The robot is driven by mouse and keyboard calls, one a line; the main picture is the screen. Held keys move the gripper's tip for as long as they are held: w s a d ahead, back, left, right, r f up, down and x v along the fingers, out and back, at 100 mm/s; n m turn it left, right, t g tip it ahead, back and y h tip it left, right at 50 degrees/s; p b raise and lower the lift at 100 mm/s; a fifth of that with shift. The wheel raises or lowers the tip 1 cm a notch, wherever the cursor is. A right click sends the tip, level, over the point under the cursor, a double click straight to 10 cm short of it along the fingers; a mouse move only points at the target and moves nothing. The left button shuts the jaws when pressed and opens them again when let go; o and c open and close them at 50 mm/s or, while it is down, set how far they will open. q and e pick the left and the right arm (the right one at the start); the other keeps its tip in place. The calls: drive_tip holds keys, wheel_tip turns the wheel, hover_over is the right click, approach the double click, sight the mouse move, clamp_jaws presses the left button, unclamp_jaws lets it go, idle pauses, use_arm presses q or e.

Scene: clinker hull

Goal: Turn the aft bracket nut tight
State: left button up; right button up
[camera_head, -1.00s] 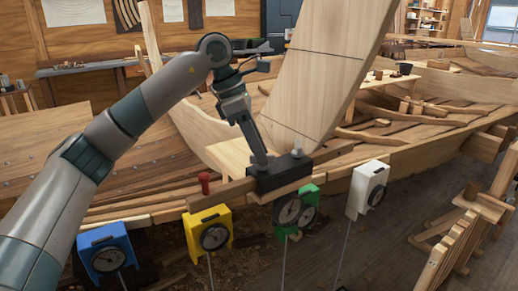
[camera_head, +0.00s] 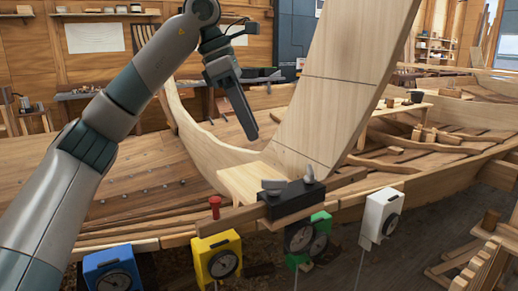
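A black bracket block (camera_head: 292,201) sits on the wooden beam at the foot of the broad upright plank. It carries two grey nuts: a flat, wing-like one (camera_head: 273,186) at its left end and a smaller upright one (camera_head: 308,174) at its right end. Which one is the aft nut I cannot tell. My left gripper (camera_head: 251,135) points down, above and slightly left of the left nut, clear of it with a visible gap. Its fingers show as one dark bar, so open or shut is unclear. My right gripper is out of view.
Blue (camera_head: 112,270), yellow (camera_head: 217,257), green (camera_head: 309,240) and white (camera_head: 381,216) dial gauges line the beam's front. A red knob (camera_head: 215,204) stands left of the bracket. The tall plank (camera_head: 345,90) rises just behind it. Air above the bracket's left is free.

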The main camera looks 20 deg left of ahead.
use_arm(q)
drive_tip(key=v, duration=0.4)
drive_tip(key=shift+r, duration=0.2)
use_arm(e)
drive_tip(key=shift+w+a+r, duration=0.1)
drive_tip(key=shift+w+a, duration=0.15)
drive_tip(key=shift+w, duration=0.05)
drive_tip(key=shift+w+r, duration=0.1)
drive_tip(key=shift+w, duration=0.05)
use_arm(q)
drive_tip(key=shift+s, duration=0.1)
